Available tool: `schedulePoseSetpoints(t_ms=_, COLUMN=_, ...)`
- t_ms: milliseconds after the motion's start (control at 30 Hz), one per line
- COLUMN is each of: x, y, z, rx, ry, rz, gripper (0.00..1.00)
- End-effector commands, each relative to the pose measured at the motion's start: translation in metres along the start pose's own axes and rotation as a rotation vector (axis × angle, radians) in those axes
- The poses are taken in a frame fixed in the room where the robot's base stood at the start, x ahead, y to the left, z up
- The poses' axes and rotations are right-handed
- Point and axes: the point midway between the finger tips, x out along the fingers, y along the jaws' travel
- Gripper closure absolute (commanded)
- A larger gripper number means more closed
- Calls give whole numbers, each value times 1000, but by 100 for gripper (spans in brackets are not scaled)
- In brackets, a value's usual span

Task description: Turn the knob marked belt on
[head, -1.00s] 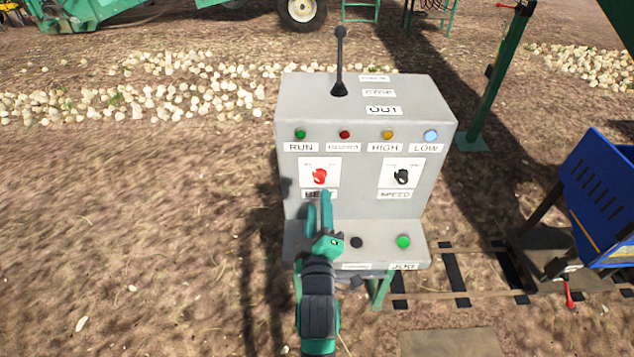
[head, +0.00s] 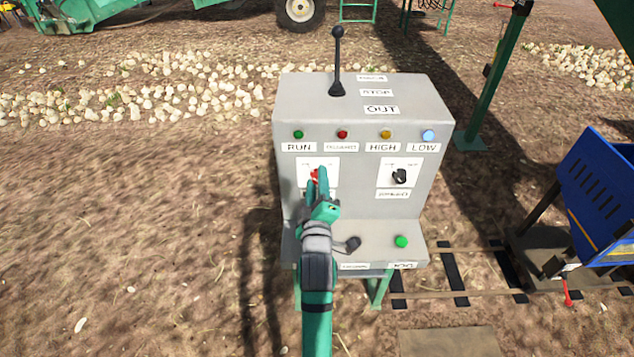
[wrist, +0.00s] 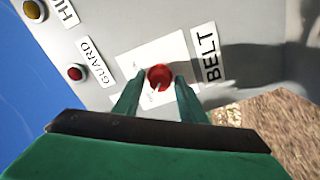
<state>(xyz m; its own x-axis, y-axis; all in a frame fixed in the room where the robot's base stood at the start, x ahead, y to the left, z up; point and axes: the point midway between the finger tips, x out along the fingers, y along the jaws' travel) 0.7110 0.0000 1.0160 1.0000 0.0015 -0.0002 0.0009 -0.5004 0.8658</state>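The red belt knob (head: 314,174) sits on a white plate on the front of the grey control box (head: 440,110). In the wrist view the knob (wrist: 159,77) lies between my two green fingertips, beside the BELT label (wrist: 207,57). My gripper (head: 319,180) is in front of the plate and partly hides the knob and its label in the head view. In the wrist view my gripper (wrist: 158,84) looks open, with a small gap on each side of the knob. I cannot tell whether the tips reach past the knob's face.
A black speed knob (head: 399,176) is to the right on the same panel. Several lamps line the box above. A lever (head: 338,60) stands on top. A lower ledge carries a black button (head: 353,243) and a green button (head: 401,241). A blue cart (head: 600,195) stands at right.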

Motion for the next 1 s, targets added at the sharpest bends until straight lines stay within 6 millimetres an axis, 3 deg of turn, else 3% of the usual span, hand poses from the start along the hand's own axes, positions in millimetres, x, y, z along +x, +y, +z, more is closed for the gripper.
schedulePoseSetpoints(t_ms=33, x=0, y=0, z=0, rx=0, ry=-1, rz=0, gripper=76)
schedulePoseSetpoints(t_ms=133, x=0, y=0, z=1, rx=0, ry=-1, rz=1, gripper=98)
schedulePoseSetpoints(t_ms=567, x=0, y=1, z=3, rx=72, ry=-4, rz=1, gripper=98)
schedulePoseSetpoints(t_ms=1000, x=0, y=1, z=4, rx=431, ry=-6, rz=0, gripper=98)
